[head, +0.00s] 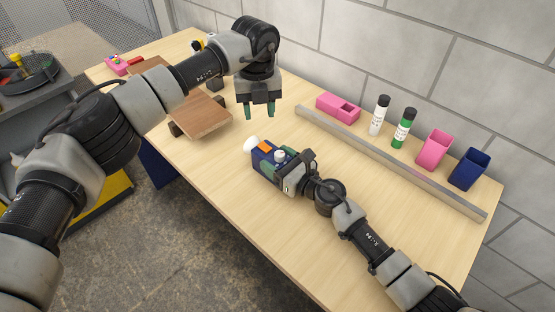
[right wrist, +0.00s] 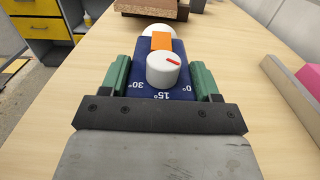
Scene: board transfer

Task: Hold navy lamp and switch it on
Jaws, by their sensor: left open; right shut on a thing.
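The navy lamp (head: 258,166) is a small navy box near the middle of the table, with a white dome (head: 251,144) at its far end. On its top are an orange square (right wrist: 161,41) and a white knob (right wrist: 163,70) with a red mark, beside printed 30°, 15° and 0° labels. My right gripper (right wrist: 161,80) is shut on the lamp, its green fingers against both sides. My left gripper (head: 259,108) is open and empty, pointing down above the table, beyond the lamp and apart from it.
A brown wooden board (head: 203,117) rests on dark supports at the left. A metal rail (head: 390,161) runs along the right. Behind it stand a pink block (head: 338,107), a white bottle (head: 379,116), a green bottle (head: 402,129), a pink cup (head: 433,150) and a navy cup (head: 469,170).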

